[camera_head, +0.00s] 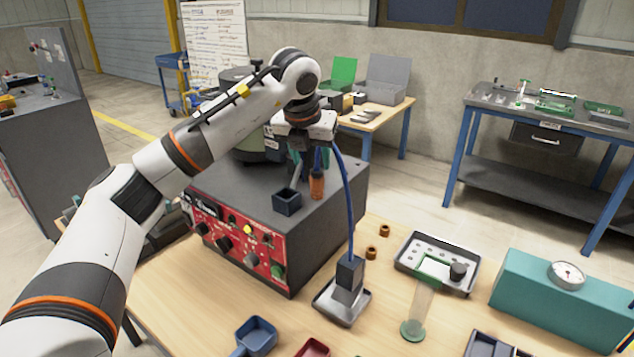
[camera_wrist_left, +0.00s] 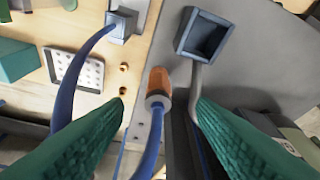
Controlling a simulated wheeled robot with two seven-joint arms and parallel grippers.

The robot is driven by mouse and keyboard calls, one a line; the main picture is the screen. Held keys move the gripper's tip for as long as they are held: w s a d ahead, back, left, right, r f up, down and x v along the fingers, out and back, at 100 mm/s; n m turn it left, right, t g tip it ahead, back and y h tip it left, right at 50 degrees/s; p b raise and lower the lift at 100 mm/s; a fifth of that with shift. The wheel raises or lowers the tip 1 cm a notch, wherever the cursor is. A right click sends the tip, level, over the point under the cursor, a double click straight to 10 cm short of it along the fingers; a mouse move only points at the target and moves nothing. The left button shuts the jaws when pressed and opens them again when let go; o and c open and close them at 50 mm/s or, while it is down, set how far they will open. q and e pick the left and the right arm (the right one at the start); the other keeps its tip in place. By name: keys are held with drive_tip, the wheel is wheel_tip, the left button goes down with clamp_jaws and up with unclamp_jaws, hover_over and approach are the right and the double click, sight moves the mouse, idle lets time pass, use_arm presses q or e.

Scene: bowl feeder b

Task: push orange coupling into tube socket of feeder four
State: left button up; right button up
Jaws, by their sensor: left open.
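The orange coupling (camera_head: 317,186) stands upright over the dark grey top of the feeder box (camera_head: 350,185), with the blue tube (camera_head: 349,205) at its upper end. The coupling also shows in the left wrist view (camera_wrist_left: 159,82). My left gripper (camera_head: 308,160) is above it and open. In the left wrist view its green fingers (camera_wrist_left: 162,104) lie on either side of the tube, apart from it; the coupling is just beyond the fingertips. No socket shows under the coupling, so I cannot tell whether it is seated. I see no feeder number. My right gripper is not in view.
A dark blue square cup (camera_head: 287,202) with a grey stem stands close beside the coupling. The tube arcs down to a dark block (camera_head: 349,274) on a metal plate. Brown rings (camera_head: 384,230), a tray (camera_head: 405,262) and a teal gauge box (camera_head: 535,290) are on the table.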

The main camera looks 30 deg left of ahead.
sight(316, 170)
use_arm(q)
drive_tip(key=x, duration=0.2)
drive_tip(key=p+x, duration=0.1)
drive_tip(key=x, duration=0.3)
drive_tip(key=shift+w+f, duration=0.2)
drive_tip(key=shift+w, duration=0.25)
drive_tip(key=c, duration=1.1)
drive_tip(key=shift+r, duration=0.1)
